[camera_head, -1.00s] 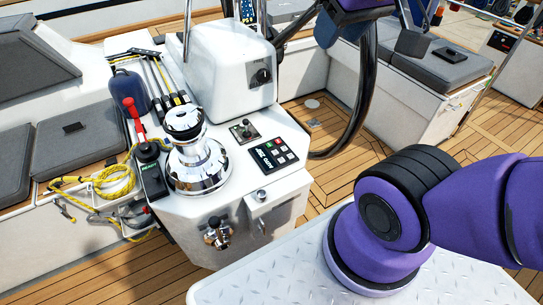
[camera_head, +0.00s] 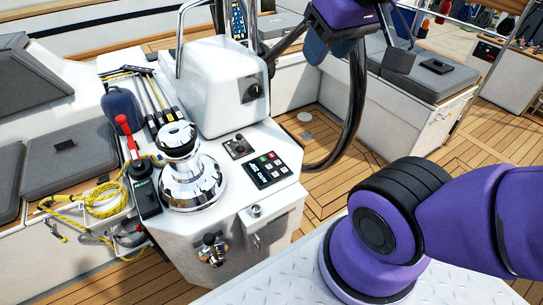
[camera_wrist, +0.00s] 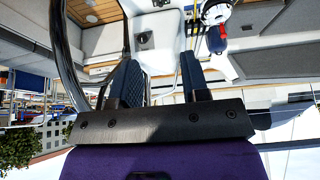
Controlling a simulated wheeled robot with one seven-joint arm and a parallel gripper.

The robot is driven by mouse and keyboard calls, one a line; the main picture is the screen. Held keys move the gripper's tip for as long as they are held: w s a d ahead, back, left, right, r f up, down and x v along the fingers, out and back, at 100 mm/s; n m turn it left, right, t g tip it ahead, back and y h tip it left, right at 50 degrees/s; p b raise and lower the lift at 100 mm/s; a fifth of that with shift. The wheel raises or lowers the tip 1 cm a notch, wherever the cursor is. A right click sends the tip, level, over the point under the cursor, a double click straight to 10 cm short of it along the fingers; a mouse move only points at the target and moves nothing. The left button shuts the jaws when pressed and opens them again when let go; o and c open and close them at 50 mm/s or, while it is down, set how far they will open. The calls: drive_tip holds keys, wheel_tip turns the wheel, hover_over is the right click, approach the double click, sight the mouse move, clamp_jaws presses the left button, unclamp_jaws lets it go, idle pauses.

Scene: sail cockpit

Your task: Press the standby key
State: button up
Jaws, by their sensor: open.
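A small black keypad panel (camera_head: 268,171) with a few keys, some red, green and pale, lies on the white console top, right of the chrome winch. Its lettering is too small to read, so I cannot tell which key is standby. My gripper (camera_head: 329,50) is high at the top of the head view, up and right of the keypad, apart from it, near the dark wheel rim. Its two dark blue fingers stand apart with nothing between them, as the wrist view (camera_wrist: 158,68) also shows. The keypad cannot be made out in the wrist view.
The chrome winch (camera_head: 191,180), a small joystick panel (camera_head: 238,147) and a white housing with a black knob (camera_head: 222,85) stand around the keypad. The steering wheel (camera_head: 357,110) rises right of the console. A red-handled lever (camera_head: 126,130) and yellow rope (camera_head: 104,199) are at left.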

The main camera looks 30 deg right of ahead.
clamp_jaws()
idle(1.5)
